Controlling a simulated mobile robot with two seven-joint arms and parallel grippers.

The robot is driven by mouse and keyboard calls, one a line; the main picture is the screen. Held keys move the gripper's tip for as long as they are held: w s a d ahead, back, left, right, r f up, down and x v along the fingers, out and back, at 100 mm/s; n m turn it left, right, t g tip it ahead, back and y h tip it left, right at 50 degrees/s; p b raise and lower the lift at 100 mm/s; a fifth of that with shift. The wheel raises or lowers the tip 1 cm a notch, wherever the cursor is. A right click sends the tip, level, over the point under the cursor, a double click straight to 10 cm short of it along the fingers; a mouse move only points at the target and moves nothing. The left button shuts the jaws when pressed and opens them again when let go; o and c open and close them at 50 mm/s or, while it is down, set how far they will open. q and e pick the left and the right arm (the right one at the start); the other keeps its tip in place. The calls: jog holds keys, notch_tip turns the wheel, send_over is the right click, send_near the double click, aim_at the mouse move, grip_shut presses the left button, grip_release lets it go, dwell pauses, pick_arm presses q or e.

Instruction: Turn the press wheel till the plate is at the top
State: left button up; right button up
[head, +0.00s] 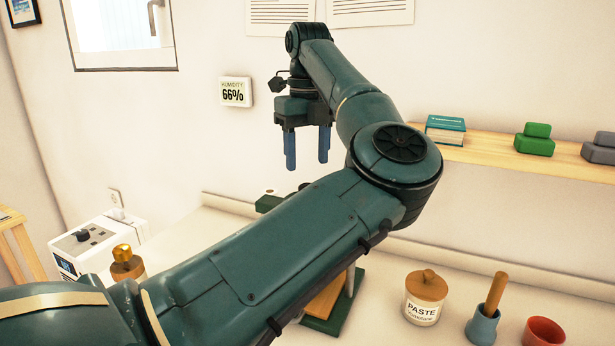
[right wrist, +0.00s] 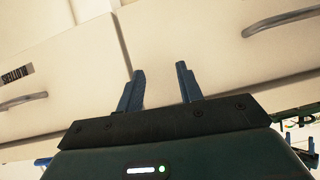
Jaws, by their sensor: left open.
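The green press stands on the worktop, mostly hidden behind my left arm in the head view. Its green base (head: 322,325), a wooden plate or board (head: 327,297) and a bit of its green top (head: 268,203) show. I cannot make out the wheel, and the plate's height is not clear. My left gripper (head: 307,165) is open and empty, with its blue fingers pointing down, above and behind the press top. My right gripper (right wrist: 160,70) shows in the right wrist view, its fingers apart with nothing between them, facing pale drawer fronts.
A paste jar (head: 426,298), a blue mortar with pestle (head: 483,325) and a red bowl (head: 543,332) stand right of the press. A bottle (head: 127,264) and a white device (head: 95,245) are left. A wooden shelf (head: 490,153) holds a book (head: 445,131) and weights.

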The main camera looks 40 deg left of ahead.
pick_arm(q)
notch_tip(320, 180, up, 7)
jog(key=p, duration=0.1)
jog(key=shift+f, duration=0.2)
dwell(0.5)
